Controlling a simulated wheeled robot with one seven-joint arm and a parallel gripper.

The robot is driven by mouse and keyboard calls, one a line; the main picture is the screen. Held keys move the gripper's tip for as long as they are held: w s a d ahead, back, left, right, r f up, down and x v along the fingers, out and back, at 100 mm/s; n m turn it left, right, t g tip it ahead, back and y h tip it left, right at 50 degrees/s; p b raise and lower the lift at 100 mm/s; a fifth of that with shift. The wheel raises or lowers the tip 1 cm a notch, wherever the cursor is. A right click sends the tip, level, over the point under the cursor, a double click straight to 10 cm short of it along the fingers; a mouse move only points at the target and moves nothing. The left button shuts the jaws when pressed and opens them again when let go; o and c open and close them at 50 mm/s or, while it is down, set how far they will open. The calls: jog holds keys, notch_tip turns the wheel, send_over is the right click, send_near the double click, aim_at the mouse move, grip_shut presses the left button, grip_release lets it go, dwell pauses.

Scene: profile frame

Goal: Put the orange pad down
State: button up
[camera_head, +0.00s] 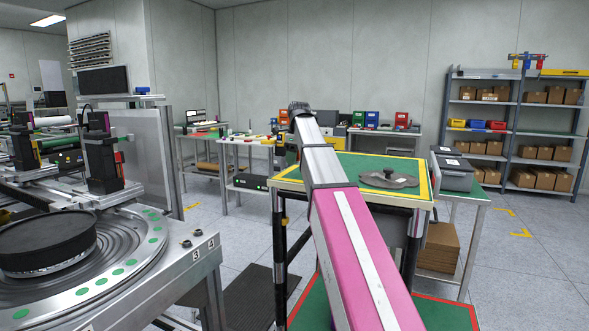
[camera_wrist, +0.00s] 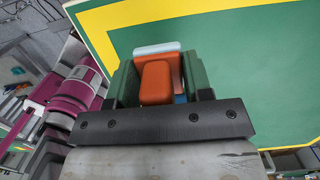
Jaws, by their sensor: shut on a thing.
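The orange pad (camera_wrist: 155,84) shows in the wrist view between the two green fingers of my gripper (camera_wrist: 160,85), which is shut on it. Behind it are another orange surface and a pale blue edge; I cannot tell whether these belong to the pad. The pad appears over the green table top with a yellow border (camera_wrist: 250,65); its height above the top is unclear. In the head view, my pink and grey arm reaches over the same green table top (camera_head: 345,165). The gripper and the pad are hidden behind the arm there.
A grey metal part with a dark knob (camera_head: 389,180) lies on the table top, right of my arm. A round machine with a black disc (camera_head: 48,242) stands at left. A grey case (camera_head: 453,171) sits on a side table at right. Shelves (camera_head: 520,125) stand further back.

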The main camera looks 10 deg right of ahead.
aim_at(294, 174)
jog(key=shift+f, duration=2)
jog(key=o, duration=0.9)
jog(key=shift+f, duration=0.1)
jog(key=r, duration=0.7)
jog(key=d+r, duration=0.1)
jog(key=r, duration=0.3)
jog(key=shift+s+d+r, duration=0.1)
jog(key=shift+s+r, duration=0.25)
jog(key=shift+r, duration=0.25)
jog(key=shift+s, duration=0.15)
